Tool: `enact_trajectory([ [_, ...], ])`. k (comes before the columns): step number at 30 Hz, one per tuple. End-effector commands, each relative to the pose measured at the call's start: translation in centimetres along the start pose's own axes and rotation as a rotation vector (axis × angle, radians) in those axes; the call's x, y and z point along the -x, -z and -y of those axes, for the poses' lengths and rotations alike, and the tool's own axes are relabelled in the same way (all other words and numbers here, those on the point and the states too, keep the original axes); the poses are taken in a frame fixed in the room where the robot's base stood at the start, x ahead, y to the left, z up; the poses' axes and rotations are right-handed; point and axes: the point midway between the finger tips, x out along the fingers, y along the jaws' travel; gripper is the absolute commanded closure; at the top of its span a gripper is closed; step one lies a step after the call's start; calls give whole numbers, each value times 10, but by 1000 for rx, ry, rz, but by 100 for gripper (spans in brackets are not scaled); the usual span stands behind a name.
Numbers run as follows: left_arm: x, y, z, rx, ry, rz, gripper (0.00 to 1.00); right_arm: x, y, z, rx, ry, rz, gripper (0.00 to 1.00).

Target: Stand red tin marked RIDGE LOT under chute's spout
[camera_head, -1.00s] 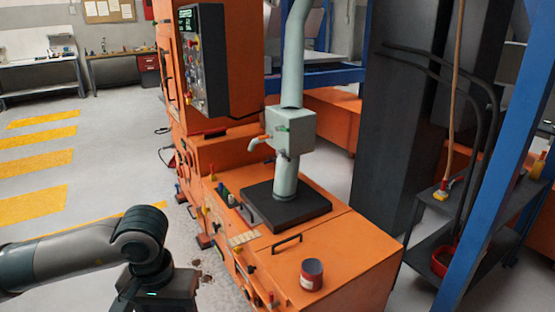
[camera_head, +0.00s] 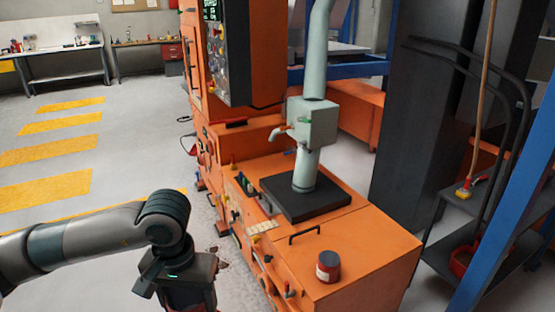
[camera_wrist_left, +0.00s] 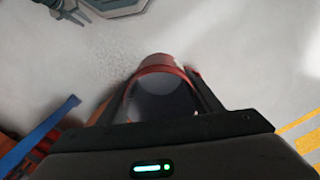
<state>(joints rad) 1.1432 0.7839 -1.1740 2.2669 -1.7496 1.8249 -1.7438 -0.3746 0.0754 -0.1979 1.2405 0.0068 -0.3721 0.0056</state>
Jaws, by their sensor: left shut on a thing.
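My left gripper (camera_wrist_left: 162,88) is shut on a red tin (camera_wrist_left: 158,62), with one finger on each side of it. I look at the tin's round dark face; no marking on it can be read. In the head view my left arm comes in from the left, and the fingers and held tin are below the frame. The pale green chute (camera_head: 312,120) comes down to a black block (camera_head: 330,202) on the same cabinet. My right gripper is not in view.
The orange cabinet (camera_head: 370,250) has a dark handle (camera_head: 304,232) on top and small controls along its left side. A blue post (camera_head: 510,190) and a dark cart (camera_head: 500,250) stand at the right. Grey floor with yellow stripes (camera_head: 50,150) is open at the left.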

Motion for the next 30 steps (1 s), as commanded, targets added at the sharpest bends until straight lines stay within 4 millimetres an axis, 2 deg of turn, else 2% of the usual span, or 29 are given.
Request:
enact_trajectory([
  [8,22,16,0,-55,7,-1,81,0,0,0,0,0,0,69],
  [14,60,37,0,-137,13,1,81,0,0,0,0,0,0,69],
  [18,93,52,0,-197,14,1,81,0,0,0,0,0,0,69],
  [24,133,66,1,-262,8,0,81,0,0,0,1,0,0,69],
  [30,153,71,0,-292,0,-2,81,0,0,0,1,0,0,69],
])
